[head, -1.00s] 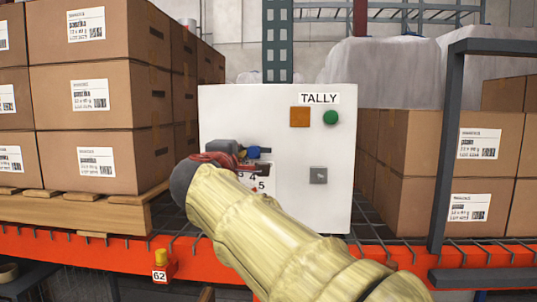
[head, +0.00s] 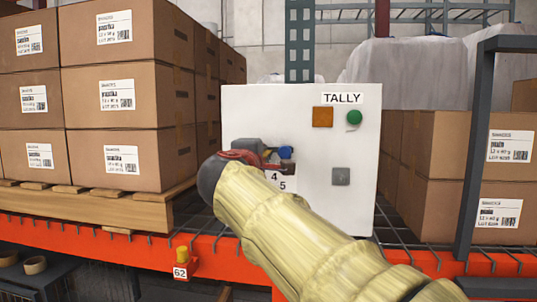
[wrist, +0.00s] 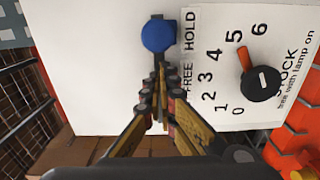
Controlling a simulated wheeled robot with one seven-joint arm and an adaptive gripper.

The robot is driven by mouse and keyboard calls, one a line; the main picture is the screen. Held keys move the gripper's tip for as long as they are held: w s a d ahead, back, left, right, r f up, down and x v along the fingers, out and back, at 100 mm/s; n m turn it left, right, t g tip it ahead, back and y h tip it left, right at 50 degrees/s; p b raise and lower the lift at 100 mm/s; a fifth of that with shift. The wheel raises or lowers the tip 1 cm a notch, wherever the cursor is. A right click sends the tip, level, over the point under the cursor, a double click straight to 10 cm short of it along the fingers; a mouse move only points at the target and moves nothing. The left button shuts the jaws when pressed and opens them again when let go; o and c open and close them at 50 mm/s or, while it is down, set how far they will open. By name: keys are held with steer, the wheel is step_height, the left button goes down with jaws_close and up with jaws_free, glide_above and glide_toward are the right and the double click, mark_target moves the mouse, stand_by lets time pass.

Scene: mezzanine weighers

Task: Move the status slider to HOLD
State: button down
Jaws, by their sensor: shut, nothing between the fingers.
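The status slider's blue knob (wrist: 158,36) stands beside the HOLD label (wrist: 190,32) in the wrist view. The FREE label (wrist: 187,76) is lower, level with my fingers. In the head view the blue knob (head: 286,152) shows just right of my gripper (head: 266,160), on the white panel (head: 240,110). My gripper (wrist: 159,72) is shut and empty in the wrist view. Its tips are just below the knob, on the FREE side. I cannot tell whether they touch it.
A black dial (wrist: 262,82) has its orange pointer near 5. The panel also carries an orange square (head: 323,117), a green button (head: 354,117) and a grey switch (head: 341,176). Stacked cartons (head: 120,100) stand left, more cartons (head: 440,150) right.

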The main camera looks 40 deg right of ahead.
steer(key=shift+w+a, duration=0.2)
steer(key=b+v, duration=0.4)
steer(key=v, duration=0.6)
stand_by(0.6)
stand_by(0.4)
